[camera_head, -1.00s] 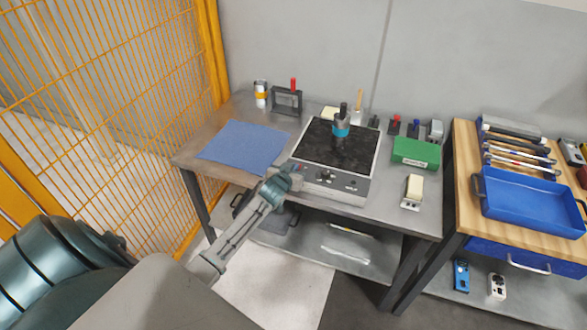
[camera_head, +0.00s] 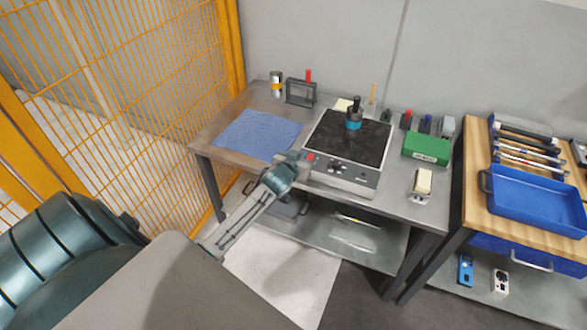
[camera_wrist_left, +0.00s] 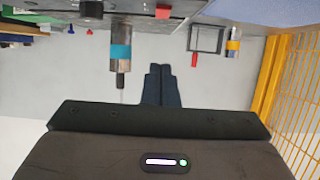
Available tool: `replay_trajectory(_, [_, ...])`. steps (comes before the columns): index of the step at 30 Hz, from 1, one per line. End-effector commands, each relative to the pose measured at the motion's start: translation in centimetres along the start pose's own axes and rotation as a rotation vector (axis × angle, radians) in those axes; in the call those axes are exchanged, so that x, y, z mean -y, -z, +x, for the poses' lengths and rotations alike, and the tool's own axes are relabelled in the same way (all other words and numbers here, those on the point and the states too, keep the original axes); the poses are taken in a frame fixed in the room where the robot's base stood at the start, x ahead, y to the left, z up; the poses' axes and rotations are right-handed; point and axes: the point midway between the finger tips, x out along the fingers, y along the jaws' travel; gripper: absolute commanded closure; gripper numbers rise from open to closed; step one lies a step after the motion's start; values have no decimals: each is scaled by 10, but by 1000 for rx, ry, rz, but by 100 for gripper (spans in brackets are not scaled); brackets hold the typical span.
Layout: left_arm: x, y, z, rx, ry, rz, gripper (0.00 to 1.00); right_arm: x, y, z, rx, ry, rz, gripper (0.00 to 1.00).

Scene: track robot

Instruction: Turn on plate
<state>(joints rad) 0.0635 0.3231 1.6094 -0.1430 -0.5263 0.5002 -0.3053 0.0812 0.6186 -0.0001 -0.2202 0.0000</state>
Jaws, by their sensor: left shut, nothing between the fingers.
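The plate is a grey hot plate with a black top (camera_head: 372,150) and a front panel (camera_head: 340,176) with dark knobs and a red button (camera_head: 310,156) at its left end. A dark cylinder with a teal band (camera_head: 353,119) stands upright on it. My left gripper (camera_head: 298,159) is shut and empty at the panel's left end, close to the red button; I cannot tell whether they touch. The upside-down left wrist view shows my closed fingers (camera_wrist_left: 163,86), a red piece (camera_wrist_left: 163,11) above them and the teal-banded cylinder (camera_wrist_left: 120,52). My right gripper is out of view.
A blue cloth (camera_head: 257,135) lies left of the plate. A green box (camera_head: 427,149) and a cream-topped block (camera_head: 422,184) stand to the right. A black frame (camera_head: 300,92) and a can (camera_head: 277,84) stand behind. A yellow mesh fence (camera_head: 150,90) borders the left.

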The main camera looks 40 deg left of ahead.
Motion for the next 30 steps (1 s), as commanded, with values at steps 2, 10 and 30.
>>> replay_trajectory(2, [0,-7,-14,-1,-1,1,100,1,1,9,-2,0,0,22])
replay_trajectory(10, [0,-15,-51,-1,0,1,100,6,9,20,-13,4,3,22])
replay_trajectory(30, [0,-15,-60,-1,0,-1,100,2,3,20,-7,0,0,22])
